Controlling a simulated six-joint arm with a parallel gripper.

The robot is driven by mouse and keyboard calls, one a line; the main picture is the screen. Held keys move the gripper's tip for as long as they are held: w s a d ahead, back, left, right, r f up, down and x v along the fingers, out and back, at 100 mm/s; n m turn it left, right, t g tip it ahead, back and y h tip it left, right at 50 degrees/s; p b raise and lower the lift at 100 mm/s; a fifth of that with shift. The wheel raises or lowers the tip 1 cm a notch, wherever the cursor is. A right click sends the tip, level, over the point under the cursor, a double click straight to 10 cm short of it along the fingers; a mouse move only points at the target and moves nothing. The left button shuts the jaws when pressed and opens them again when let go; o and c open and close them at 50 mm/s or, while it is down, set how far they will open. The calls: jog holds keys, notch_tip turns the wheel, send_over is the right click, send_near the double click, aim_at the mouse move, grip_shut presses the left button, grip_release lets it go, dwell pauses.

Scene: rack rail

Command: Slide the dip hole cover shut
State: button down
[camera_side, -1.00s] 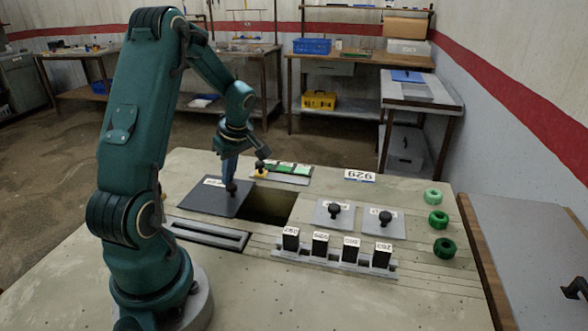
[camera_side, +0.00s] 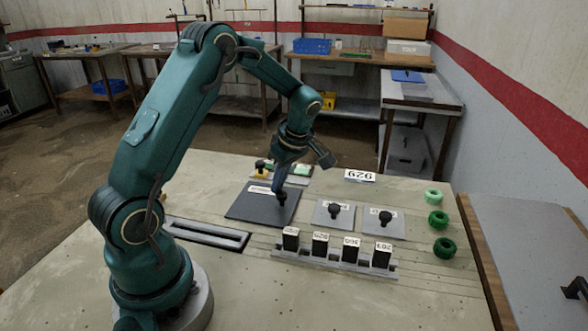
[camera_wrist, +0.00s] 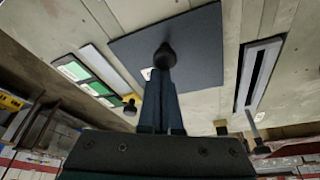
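The dip hole cover (camera_side: 248,207) is a flat dark grey plate with a pale label and a black knob (camera_side: 282,198). It lies flat on the bench top, and no open hole shows beside it. It also shows in the wrist view (camera_wrist: 205,50), with its knob (camera_wrist: 165,54) at the tips of my fingers. My gripper (camera_side: 281,189) points down at the knob. Its fingers are close together and appear shut on the knob. The fingers hide part of the cover.
Two small grey plates with black knobs (camera_side: 334,211) (camera_side: 385,217) lie to the right. A rack of labelled black blocks (camera_side: 321,244) stands in front. A slotted rail (camera_side: 207,234) lies at front left. Several green knobs (camera_side: 438,218) stand at the right.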

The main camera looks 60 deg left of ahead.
aim_at(268, 195)
jog(key=shift+s+a, duration=0.1)
jog(key=shift+a, duration=0.3)
jog(key=a, duration=0.1)
jog(key=s+a, duration=0.1)
jog(key=shift+a+r, duration=0.3)
jog(key=shift+a, duration=0.05)
jog(key=d+r+m+t, duration=0.1)
jog(key=d+r, duration=0.3)
jog(key=r, duration=0.3)
jog(key=d+r+t, duration=0.1)
jog(key=d+r, duration=0.2)
jog(key=r, duration=0.4)
jog(key=s+d+f+m+t+h, duration=0.1)
jog(key=s+d+m+t+h, duration=0.1)
jog(key=s+d+m, duration=0.3)
jog(key=s+d+f+m+t+h, duration=0.1)
jog(key=s+d+m+t, duration=0.1)
jog(key=s+d+m, duration=0.4)
jog(key=d+m, duration=0.5)
jog(key=m, duration=0.4)
jog(key=shift+s+m+t+h, duration=0.2)
jog(key=shift+m+t+h, duration=0.1)
jog(key=shift+t+h, duration=0.1)
